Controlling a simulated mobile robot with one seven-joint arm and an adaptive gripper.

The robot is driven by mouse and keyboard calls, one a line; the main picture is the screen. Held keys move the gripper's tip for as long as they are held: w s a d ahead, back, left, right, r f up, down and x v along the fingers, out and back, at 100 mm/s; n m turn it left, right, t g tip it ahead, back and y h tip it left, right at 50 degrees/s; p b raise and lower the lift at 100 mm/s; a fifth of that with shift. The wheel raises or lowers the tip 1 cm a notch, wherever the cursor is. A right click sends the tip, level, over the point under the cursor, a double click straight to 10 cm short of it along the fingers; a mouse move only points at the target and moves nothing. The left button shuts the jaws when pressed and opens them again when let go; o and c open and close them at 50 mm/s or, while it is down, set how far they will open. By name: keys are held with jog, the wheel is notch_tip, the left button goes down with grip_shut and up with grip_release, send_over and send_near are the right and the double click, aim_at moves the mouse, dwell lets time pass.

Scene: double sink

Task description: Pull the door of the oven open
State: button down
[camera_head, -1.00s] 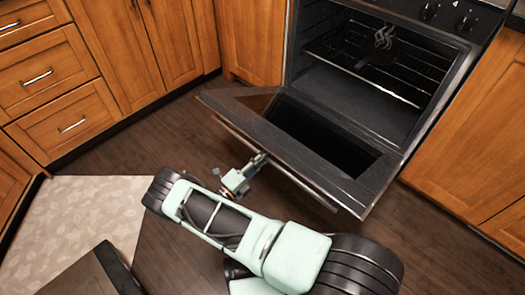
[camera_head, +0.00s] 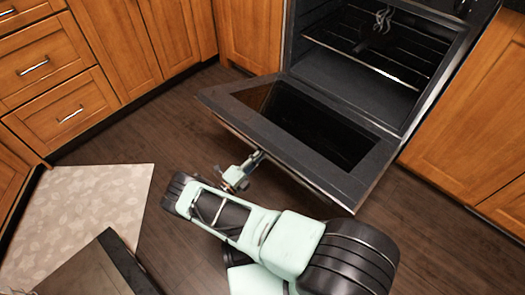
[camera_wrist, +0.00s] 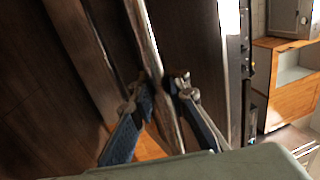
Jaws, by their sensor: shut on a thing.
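The oven (camera_head: 365,50) stands at the upper right in the head view, with its cavity in plain sight. Its dark door (camera_head: 345,184) is hinged along the bottom and hangs far open, sloping down toward me. My gripper (camera_head: 258,156) is at the door's outer edge in the head view. In the wrist view my gripper (camera_wrist: 162,95) has its two fingers on either side of the long metal door handle (camera_wrist: 145,35), closed on it. The handle is mostly hidden under the door edge in the head view.
Wooden drawers (camera_head: 50,85) and cabinets line the left, and another cabinet (camera_head: 470,130) stands right of the oven. A pale patterned mat (camera_head: 85,210) lies on the dark floor at lower left. A dark flat-topped object (camera_head: 95,270) is at the bottom left.

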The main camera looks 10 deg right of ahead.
jog(key=c, duration=1.9)
grip_release()
jog(key=shift+s+a, duration=0.1)
jog(key=shift+a, duration=0.05)
jog(key=v, duration=1.1)
jog(key=shift+s+a+f, duration=0.15)
jog(key=shift+s+a, duration=0.1)
jog(key=shift+s, duration=0.05)
jog(key=shift+c, duration=0.4)
